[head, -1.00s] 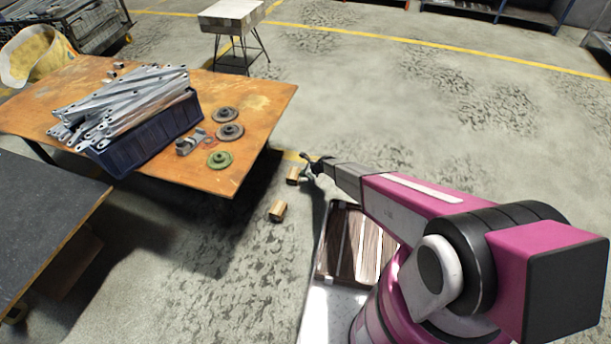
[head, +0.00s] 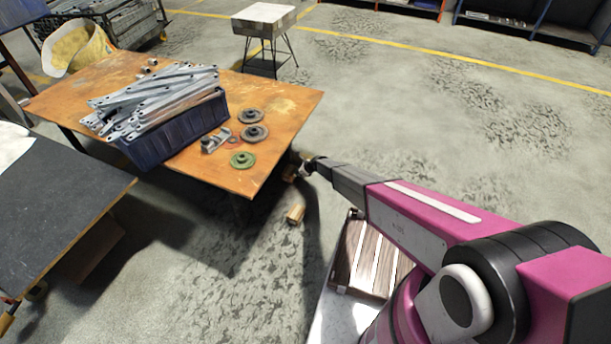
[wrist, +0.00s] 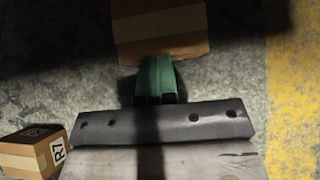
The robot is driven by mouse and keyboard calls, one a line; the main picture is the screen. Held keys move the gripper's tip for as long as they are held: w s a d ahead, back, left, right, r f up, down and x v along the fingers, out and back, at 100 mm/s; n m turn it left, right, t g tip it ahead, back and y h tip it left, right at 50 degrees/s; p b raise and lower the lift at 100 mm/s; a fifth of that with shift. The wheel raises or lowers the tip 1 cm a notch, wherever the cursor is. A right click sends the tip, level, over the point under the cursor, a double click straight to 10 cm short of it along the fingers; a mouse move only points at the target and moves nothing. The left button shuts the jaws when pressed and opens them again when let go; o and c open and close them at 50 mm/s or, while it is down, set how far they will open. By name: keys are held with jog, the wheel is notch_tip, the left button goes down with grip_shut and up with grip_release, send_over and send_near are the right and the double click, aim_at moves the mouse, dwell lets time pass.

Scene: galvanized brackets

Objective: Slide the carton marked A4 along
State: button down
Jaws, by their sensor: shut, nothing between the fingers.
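A small brown carton (head: 289,174) stands on the floor by the orange table's near right corner, partly hidden by my gripper in the head view. It shows at the top of the wrist view (wrist: 160,32), with no marking readable. My gripper (head: 306,166) is shut and empty. Its green fingers (wrist: 155,76) reach to the carton's near side in the wrist view; I cannot tell whether they touch it. A second carton (head: 296,214) stands apart on the floor. In the wrist view (wrist: 36,153) it is marked R7.
The orange table (head: 290,108) holds a blue bin (head: 160,149) of metal brackets and several round discs. Its edge lies close beyond the first carton. A yellow floor line (wrist: 292,90) runs at right in the wrist view. The floor to the right is open.

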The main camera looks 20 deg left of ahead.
dwell(0.3)
jog(key=d, duration=0.4)
jog(key=shift+s, duration=0.15)
jog(key=v, duration=1)
